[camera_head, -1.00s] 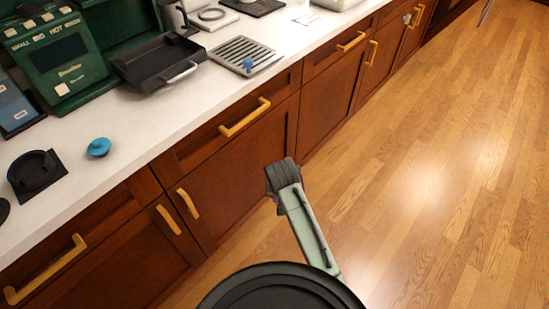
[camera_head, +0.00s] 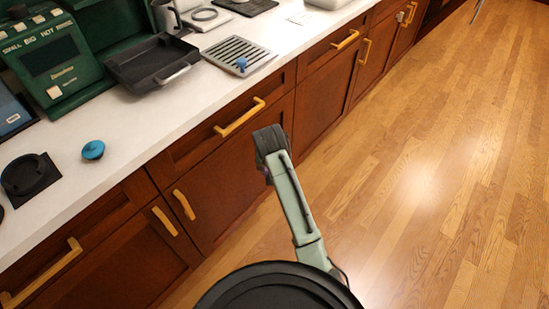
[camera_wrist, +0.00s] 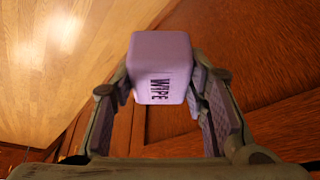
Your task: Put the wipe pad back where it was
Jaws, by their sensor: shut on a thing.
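The wipe pad (camera_wrist: 160,62) is a pale lilac block with the word WIPE on it, seen in the wrist view. My gripper (camera_wrist: 165,95) is shut on it, with a finger on each side. In the head view my gripper (camera_head: 266,175) hangs in front of the wooden cabinet doors, beyond the counter's front edge and over the floor side. The pad is almost wholly hidden by my arm there; only a small purple patch shows.
The white counter (camera_head: 130,165) bears a green machine (camera_head: 50,60), a black tray (camera_head: 150,65), a slatted grey drain plate (camera_head: 225,52) with a blue knob (camera_head: 241,64), a blue-topped item (camera_head: 93,150) and a black round holder (camera_head: 28,175). Yellow handles (camera_head: 240,117) jut from the cabinets. The floor (camera_head: 430,180) is clear.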

